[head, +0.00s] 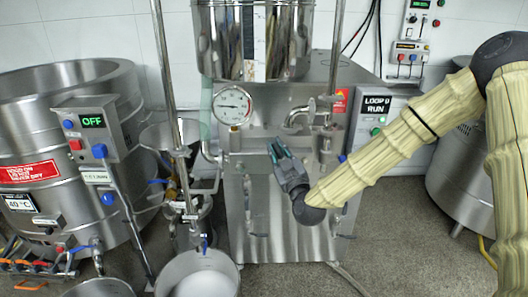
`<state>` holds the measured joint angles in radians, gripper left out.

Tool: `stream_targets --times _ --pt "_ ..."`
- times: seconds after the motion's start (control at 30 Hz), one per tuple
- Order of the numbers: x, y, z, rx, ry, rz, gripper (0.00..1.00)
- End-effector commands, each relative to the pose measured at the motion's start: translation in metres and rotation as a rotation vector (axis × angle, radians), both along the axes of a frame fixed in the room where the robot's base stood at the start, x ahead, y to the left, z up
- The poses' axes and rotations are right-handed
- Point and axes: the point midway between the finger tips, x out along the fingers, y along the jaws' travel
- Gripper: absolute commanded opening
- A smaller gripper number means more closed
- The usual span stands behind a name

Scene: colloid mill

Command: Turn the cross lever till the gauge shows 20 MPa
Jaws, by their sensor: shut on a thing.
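The round pressure gauge (233,105) has a white dial and stands on the left of the steel mill cabinet's top. Its needle seems to point left, but the scale is too small to read. My gripper (279,150) is in front of the cabinet's upper front, right of and below the gauge. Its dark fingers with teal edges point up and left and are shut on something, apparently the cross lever. The lever is hidden behind the fingers, so its angle cannot be told.
The steel hopper (254,40) rises above the cabinet (290,215). A curved outlet pipe (311,108) and a "LOOP RUN" box (376,107) are to the right. A large tank (65,140) stands left. A white-filled bowl (200,278) sits low in front.

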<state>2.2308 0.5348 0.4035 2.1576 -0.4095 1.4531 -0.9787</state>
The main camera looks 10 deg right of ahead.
Motion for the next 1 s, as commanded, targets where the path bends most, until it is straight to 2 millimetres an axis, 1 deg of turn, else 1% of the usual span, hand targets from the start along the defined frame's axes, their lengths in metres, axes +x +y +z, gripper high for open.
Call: stream_targets --times 0.13,0.43,0.47,0.5,0.57,0.6,0.87,1.0 --pt "-0.0007 -0.0056 0.0011 0.007 -0.003 -0.007 0.0" --pt "-0.0005 -0.0058 0.001 0.008 -0.003 -0.008 0.0" --pt "-0.0004 -0.0057 0.0009 0.008 -0.003 -0.008 0.19" --pt "-0.0004 -0.0056 0.0009 0.007 -0.002 -0.007 0.27" --pt "-0.0003 -0.0053 0.0008 0.007 -0.002 -0.007 0.38" --pt "-0.0004 -0.005 0.0007 0.007 -0.002 -0.006 0.4" --pt "-0.0005 -0.0039 0.0004 0.007 -0.002 -0.005 0.4" --pt "-0.0054 -0.0047 -0.0013 0.006 -0.001 -0.005 0.4"
